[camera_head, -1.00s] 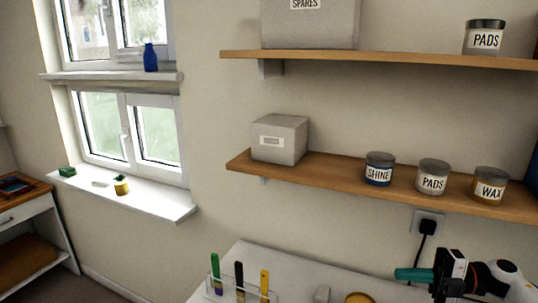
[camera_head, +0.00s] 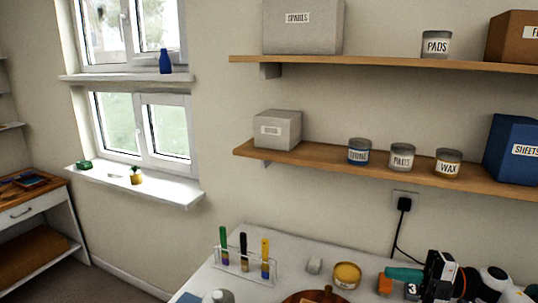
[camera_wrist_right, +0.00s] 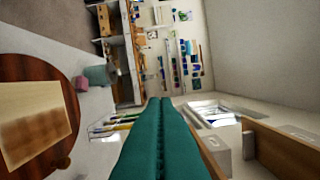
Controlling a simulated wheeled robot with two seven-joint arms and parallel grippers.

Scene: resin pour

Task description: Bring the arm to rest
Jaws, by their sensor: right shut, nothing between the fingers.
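My right gripper (camera_head: 392,273) comes in at the lower right of the head view, with its teal fingers pointing left above the white worktop (camera_head: 262,240). In the right wrist view its fingers (camera_wrist_right: 160,101) lie flat together, shut, with nothing between them. My left gripper is in neither view.
An orange block (camera_head: 384,284) is close to the right gripper. Shelves (camera_head: 320,163) hang above.

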